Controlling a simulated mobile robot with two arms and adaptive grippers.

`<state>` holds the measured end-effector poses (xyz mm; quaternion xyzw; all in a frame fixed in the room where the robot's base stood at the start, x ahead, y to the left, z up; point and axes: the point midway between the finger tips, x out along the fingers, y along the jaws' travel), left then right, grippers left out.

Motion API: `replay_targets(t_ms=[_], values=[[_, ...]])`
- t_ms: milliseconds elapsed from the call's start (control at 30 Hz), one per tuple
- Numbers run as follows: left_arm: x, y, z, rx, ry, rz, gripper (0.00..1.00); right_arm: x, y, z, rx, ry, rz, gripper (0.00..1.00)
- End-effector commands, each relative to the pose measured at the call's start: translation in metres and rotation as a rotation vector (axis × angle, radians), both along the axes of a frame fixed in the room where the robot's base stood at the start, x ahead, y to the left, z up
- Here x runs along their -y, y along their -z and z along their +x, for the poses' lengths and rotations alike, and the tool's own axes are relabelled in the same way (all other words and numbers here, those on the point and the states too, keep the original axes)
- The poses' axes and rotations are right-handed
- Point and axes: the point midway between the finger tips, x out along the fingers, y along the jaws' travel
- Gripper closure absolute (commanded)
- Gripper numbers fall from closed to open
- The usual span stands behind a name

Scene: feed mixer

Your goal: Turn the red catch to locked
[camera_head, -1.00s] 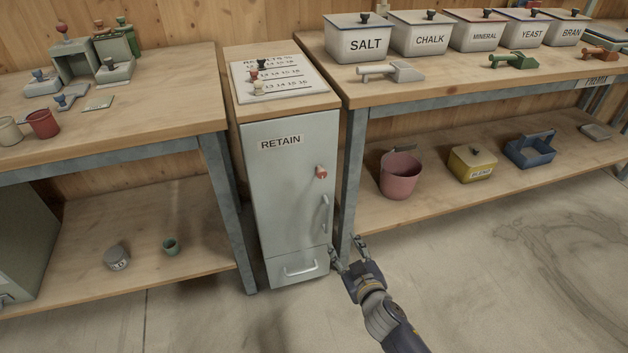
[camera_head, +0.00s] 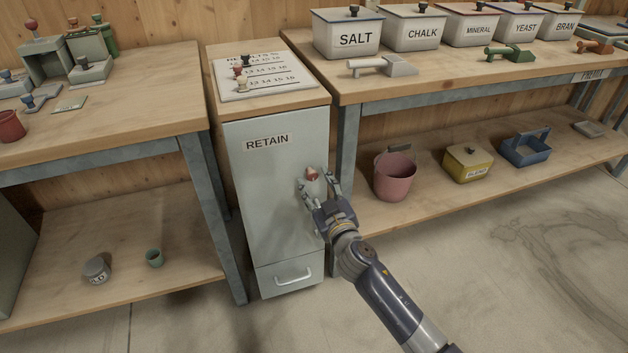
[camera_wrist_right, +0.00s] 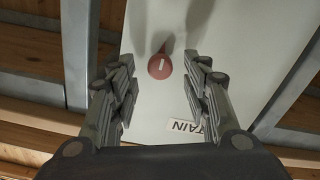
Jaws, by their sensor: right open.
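The red catch (camera_head: 312,174) is a small round knob on the front of the grey RETAIN cabinet (camera_head: 262,195), near the door's right side. In the right wrist view the catch (camera_wrist_right: 160,67) shows a white line mark and a small pointed tab. My right gripper (camera_head: 318,186) is open, with its fingers on either side of the catch in the head view. In the right wrist view its fingers (camera_wrist_right: 160,85) are spread with a gap to the catch on both sides; I see no contact. The door handle is hidden behind my right gripper. My left gripper is not in view.
A drawer handle (camera_head: 293,278) is low on the cabinet. A results board (camera_head: 262,84) with small pegs lies on top. Benches stand on both sides; the right shelf holds a pink bucket (camera_head: 394,178). The floor in front is clear.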

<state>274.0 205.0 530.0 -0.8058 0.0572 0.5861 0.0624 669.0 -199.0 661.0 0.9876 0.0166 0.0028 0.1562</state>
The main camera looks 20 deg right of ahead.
Motion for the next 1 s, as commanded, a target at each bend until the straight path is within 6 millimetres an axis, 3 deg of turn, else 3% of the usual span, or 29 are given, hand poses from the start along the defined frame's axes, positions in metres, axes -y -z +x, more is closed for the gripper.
replay_targets(t_ms=[200, 567, 767, 1000], values=[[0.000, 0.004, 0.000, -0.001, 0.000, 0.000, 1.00, -0.001, 0.001, 0.021, 0.000, -0.001, 0.000, 0.56], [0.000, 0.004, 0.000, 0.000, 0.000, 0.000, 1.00, -0.001, 0.000, 0.025, 0.000, -0.001, 0.000, 0.56], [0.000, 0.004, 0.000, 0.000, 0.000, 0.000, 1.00, -0.001, 0.000, 0.025, 0.000, -0.001, 0.000, 0.99], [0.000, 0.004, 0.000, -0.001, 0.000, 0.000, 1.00, -0.001, 0.000, 0.025, -0.001, -0.001, -0.004, 1.00]])
